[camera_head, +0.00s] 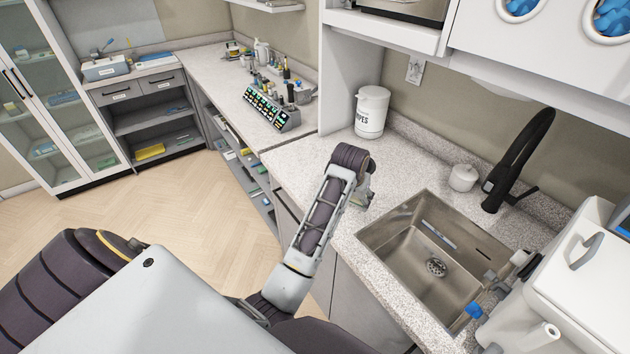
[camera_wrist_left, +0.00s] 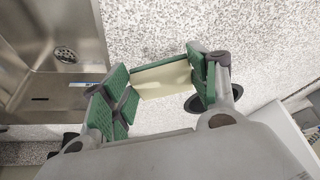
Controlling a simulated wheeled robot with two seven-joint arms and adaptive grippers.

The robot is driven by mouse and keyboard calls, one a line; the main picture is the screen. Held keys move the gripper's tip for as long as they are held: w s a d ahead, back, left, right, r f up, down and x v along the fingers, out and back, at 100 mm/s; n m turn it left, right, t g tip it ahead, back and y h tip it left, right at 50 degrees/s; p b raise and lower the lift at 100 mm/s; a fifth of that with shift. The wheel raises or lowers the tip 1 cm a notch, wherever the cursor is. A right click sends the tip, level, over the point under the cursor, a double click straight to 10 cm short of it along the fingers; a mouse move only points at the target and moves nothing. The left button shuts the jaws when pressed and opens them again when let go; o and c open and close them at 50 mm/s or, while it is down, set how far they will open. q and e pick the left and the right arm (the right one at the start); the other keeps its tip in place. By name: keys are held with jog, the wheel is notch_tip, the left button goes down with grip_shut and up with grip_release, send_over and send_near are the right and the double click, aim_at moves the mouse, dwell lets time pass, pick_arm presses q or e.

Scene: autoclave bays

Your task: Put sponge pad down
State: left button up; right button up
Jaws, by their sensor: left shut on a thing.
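My left gripper (camera_head: 359,196) is over the speckled countertop (camera_head: 300,160), left of the sink, and largely hidden behind my own wrist in the head view. In the left wrist view, its green-padded fingers are shut on the sponge pad (camera_wrist_left: 165,82), a small cream block with a green edge. The pad is over the speckled counter, beside the metal sink. I cannot tell whether it touches the surface. The pad cannot be made out in the head view. My right gripper is not in view.
The steel sink (camera_head: 400,245) with a black faucet (camera_head: 522,160) is to the right. A white wipes canister (camera_head: 371,112) stands behind the gripper. A small white lidded jar (camera_head: 462,178) stands behind the sink, and a white appliance (camera_head: 570,290) at the right. Counter around the gripper is clear.

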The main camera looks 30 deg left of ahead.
pick_arm(q)
jog(key=shift+w+a+r, duration=0.1)
jog(key=shift+a+r, duration=0.1)
jog(key=shift+a, duration=0.2)
jog(key=shift+w+a+r+n+b, duration=0.1)
jog(key=shift+w+a+n+b, duration=0.35)
jog(key=shift+a, duration=0.2)
jog(key=w+a+r+n+g+y+b, duration=0.1)
jog(key=a+r+n+y+b, duration=0.1)
jog(key=a+n+b, duration=0.3)
jog(key=w+a+r+n+g+y+b, duration=0.1)
jog(key=a+n+b, duration=0.4)
jog(key=a, duration=0.9)
jog(key=shift+w+r+n+g+y, duration=0.4)
jog(key=shift+w+r+n, duration=0.35)
jog(key=shift+r+n, duration=0.25)
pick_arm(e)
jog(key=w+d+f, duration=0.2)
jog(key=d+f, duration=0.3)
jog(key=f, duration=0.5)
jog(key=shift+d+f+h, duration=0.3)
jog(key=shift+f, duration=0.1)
pick_arm(q)
jog(key=shift+f, duration=0.15)
jog(key=shift+f, duration=3.05)
